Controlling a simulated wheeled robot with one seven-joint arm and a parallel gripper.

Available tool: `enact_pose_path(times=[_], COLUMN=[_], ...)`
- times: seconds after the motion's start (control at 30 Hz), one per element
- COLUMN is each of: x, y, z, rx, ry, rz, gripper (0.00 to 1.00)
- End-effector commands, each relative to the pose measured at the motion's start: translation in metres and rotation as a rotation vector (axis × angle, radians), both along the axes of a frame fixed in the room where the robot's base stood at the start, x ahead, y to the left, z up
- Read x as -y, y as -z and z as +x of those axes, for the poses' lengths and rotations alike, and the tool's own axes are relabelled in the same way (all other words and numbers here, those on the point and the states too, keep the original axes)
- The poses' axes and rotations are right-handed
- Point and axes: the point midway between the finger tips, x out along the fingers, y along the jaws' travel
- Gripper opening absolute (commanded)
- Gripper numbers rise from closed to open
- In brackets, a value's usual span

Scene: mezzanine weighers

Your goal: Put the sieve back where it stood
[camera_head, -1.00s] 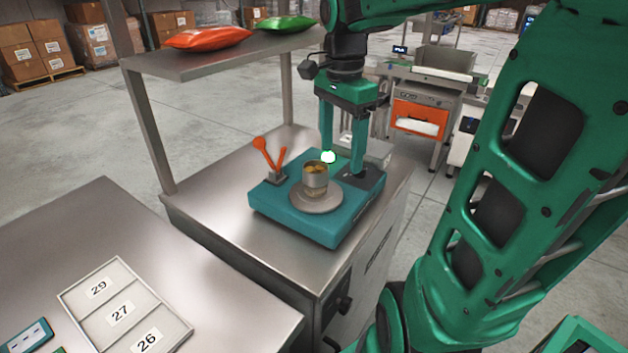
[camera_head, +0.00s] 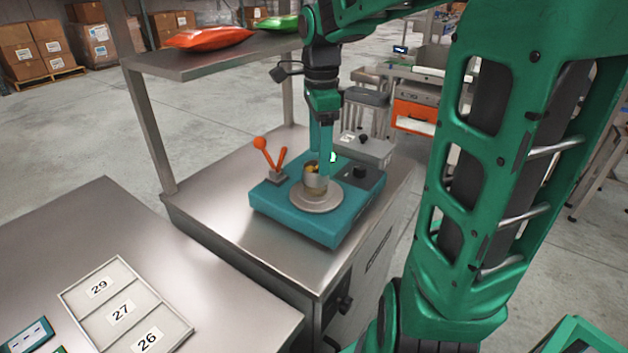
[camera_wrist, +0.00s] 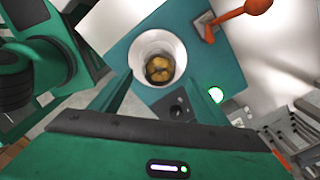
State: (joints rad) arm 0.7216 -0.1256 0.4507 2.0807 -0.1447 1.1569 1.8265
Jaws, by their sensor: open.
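A small round metal cup (camera_head: 316,183) stands upright on the round pan (camera_head: 318,203) of a teal scale (camera_head: 282,208). I see no other thing like a sieve, and I cannot tell whether this cup is the sieve. My gripper (camera_head: 321,166) points down at the cup, its fingers overlapping the cup's rim in the head view. In the wrist view the open fingers lie to either side of the cup; whether they touch it is unclear.
A grey box with a knob (camera_head: 362,146) stands behind. A shelf (camera_head: 215,57) holding orange and green bags rises at the back. A numbered tray (camera_head: 80,296) lies on the near-left table.

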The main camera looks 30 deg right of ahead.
Motion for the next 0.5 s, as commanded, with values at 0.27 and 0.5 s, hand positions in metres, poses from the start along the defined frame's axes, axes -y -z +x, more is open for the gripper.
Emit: enact_pose_path(times=[0.27,0.5], x=[-0.008,-0.008], y=[0.037,0.049], z=[0.003,0.004], rx=[-0.005,-0.001], ry=[0.001,-0.001], rz=[0.002,0.0], gripper=[0.69,0.69])
